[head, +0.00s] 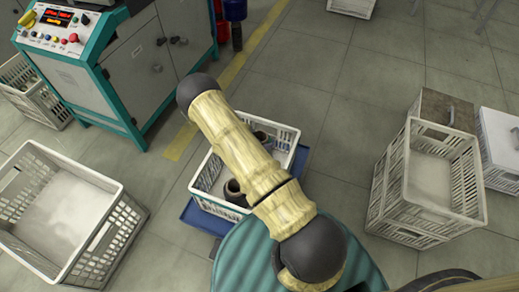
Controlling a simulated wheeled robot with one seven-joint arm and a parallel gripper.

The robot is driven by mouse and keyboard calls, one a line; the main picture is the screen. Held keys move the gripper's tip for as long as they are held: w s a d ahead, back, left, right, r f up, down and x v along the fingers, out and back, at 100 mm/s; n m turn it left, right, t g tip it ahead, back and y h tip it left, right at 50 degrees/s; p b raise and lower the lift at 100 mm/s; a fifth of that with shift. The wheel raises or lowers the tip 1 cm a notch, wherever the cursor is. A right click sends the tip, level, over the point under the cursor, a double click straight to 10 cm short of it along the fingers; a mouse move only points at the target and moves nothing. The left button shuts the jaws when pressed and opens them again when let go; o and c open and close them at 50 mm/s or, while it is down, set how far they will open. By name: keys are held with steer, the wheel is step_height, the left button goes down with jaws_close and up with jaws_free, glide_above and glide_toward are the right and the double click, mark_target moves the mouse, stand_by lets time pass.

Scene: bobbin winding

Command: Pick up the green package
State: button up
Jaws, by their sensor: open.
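I see no green package in the head view. A white crate (213,176) stands on a blue base (196,216) on the floor near the middle. Dark brown rounded items (235,190) lie in it, and another small item shows near its far right corner. My arm crosses over this crate and hides much of its inside. My gripper is not in view.
A large empty white crate (112,225) stands at the left. Stacked white crates (398,190) stand at the right, beside a brown box (447,108) and a white box (495,128). A teal-and-grey machine (140,62) stands at the upper left. Grey floor lies clear beyond the middle crate.

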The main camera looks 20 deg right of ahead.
mark_target(265, 136)
steer(key=b+x, duration=0.1)
steer(key=x, duration=0.2)
steer(key=shift+s+d+f, duration=0.1)
steer(key=shift+f, duration=0.05)
stand_by(0.3)
steer(key=c, duration=1.4)
step_height(265, 136, up, 10)
steer(key=p, duration=0.4)
